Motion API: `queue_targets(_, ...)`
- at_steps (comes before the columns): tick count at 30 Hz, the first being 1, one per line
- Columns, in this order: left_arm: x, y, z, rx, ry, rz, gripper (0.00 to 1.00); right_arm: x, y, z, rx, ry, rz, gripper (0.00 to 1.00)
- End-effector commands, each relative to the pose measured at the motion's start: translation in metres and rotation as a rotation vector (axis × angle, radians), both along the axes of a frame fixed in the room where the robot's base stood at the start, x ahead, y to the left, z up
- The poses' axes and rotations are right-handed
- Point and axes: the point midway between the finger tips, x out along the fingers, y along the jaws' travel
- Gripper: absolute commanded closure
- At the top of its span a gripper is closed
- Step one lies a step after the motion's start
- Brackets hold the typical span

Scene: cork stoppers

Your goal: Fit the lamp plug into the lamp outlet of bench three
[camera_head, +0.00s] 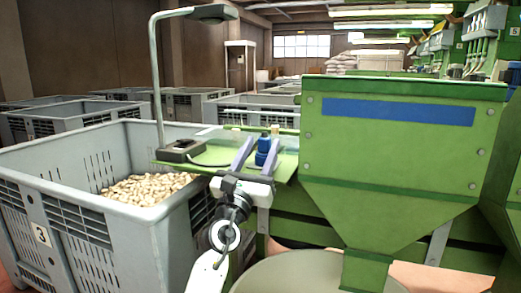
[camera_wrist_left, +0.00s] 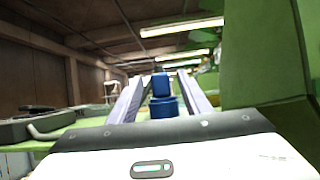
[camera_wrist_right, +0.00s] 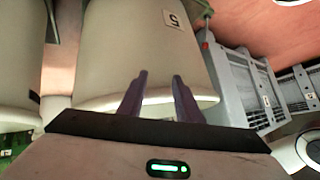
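A grey desk lamp (camera_head: 157,75) stands on the small green bench shelf (camera_head: 285,165), its dark base (camera_head: 181,150) at the left edge. My right gripper (camera_wrist_right: 160,76) is open and empty, near a pale drum (camera_wrist_right: 130,45).
A grey crate (camera_head: 85,170) marked 3, holding cork stoppers (camera_head: 145,188), stands left of the shelf. A large green hopper (camera_head: 395,150) with a blue stripe stands close on the right. A round pale drum (camera_head: 315,275) is below. More crates (camera_head: 70,115) stand behind.

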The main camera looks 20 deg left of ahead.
Motion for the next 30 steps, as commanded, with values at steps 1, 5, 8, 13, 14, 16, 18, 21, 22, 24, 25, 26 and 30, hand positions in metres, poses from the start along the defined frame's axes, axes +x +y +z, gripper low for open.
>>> queue_targets(1,0.000,0.000,0.000,0.000,0.001,0.000,0.55,0.000,0.000,0.000,0.000,0.000,0.000,0.69)
queue_targets(5,0.000,0.000,-0.001,0.000,0.002,0.000,0.55,0.000,0.000,-0.001,-0.001,0.000,-0.001,0.69)
queue_targets(8,0.000,0.000,-0.001,0.000,0.002,0.000,0.55,-0.001,-0.002,-0.005,-0.005,0.002,-0.009,0.69)
queue_targets(13,0.000,0.000,-0.001,0.000,0.002,0.000,0.55,-0.005,-0.015,-0.029,-0.033,0.005,-0.054,0.69)
queue_targets(14,0.000,0.000,-0.001,0.000,0.002,0.000,0.55,-0.006,-0.019,-0.035,-0.041,0.005,-0.064,0.69)
queue_targets(16,0.000,0.000,-0.001,-0.001,0.002,0.000,0.55,-0.010,-0.027,-0.050,-0.061,0.005,-0.090,0.69)
queue_targets(18,-0.007,0.000,-0.006,0.000,0.006,0.000,0.55,-0.011,-0.032,-0.053,-0.070,-0.006,-0.106,0.69)
queue_targets(21,-0.030,0.001,-0.017,0.000,0.006,0.000,0.55,-0.011,-0.034,-0.047,-0.066,-0.020,-0.118,0.69)
queue_targets(22,-0.036,0.001,-0.020,0.001,0.006,0.000,0.55,-0.012,-0.035,-0.047,-0.066,-0.023,-0.122,0.69)
queue_targets(24,-0.050,0.002,-0.026,0.001,0.004,0.000,0.55,-0.012,-0.036,-0.045,-0.065,-0.029,-0.128,0.69)
queue_targets(25,-0.055,0.002,-0.030,0.002,0.005,0.001,0.55,-0.012,-0.037,-0.045,-0.065,-0.031,-0.130,0.69)
queue_targets(26,-0.060,0.003,-0.032,0.002,0.004,0.001,0.55,-0.013,-0.037,-0.045,-0.066,-0.032,-0.131,0.69)
queue_targets(30,-0.079,0.003,-0.042,0.002,0.003,0.001,0.55,-0.013,-0.038,-0.044,-0.064,-0.038,-0.137,0.69)
